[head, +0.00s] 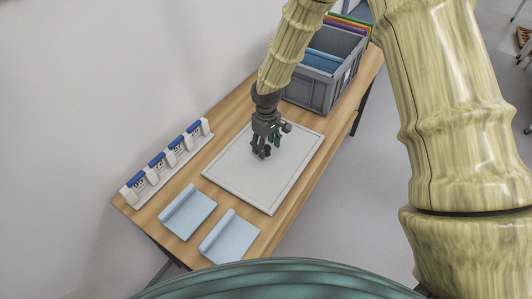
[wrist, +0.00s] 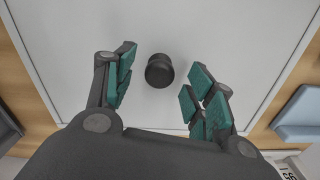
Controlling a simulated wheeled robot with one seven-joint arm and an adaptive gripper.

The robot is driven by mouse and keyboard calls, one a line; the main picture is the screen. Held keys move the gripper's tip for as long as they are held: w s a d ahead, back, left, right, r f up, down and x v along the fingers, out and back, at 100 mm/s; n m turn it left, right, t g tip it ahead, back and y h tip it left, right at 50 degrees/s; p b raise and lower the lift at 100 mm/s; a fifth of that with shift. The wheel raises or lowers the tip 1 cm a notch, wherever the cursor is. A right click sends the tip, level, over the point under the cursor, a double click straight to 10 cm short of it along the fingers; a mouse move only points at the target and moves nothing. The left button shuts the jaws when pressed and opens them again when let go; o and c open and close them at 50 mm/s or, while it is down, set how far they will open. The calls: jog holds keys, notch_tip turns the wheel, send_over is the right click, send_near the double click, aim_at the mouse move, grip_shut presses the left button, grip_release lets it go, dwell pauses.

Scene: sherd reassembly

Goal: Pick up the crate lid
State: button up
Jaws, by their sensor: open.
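The crate lid (head: 237,171) is a flat, light grey rectangular panel lying on the wooden table in the head view. In the wrist view the lid (wrist: 220,35) fills most of the picture, with a round black knob (wrist: 159,70) standing on it. My gripper (head: 263,153) is over the lid in the head view and hides the knob there. In the wrist view my gripper (wrist: 158,92) is open and empty, its green-padded fingers spread to either side of the knob. The knob lies slightly beyond the fingertips in that picture, and no contact shows.
A grey crate (head: 308,91) with coloured folders stands behind the lid on the wooden table (head: 142,219). Two light blue pieces (head: 188,211) (head: 229,236) lie in front of the lid. A rack of several white, blue-topped numbered items (head: 167,166) stands along the left edge by the wall.

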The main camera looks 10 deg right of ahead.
jog(key=shift+f, duration=0.95)
jog(key=shift+c, duration=0.3)
grip_shut()
jog(key=shift+r, duration=0.1)
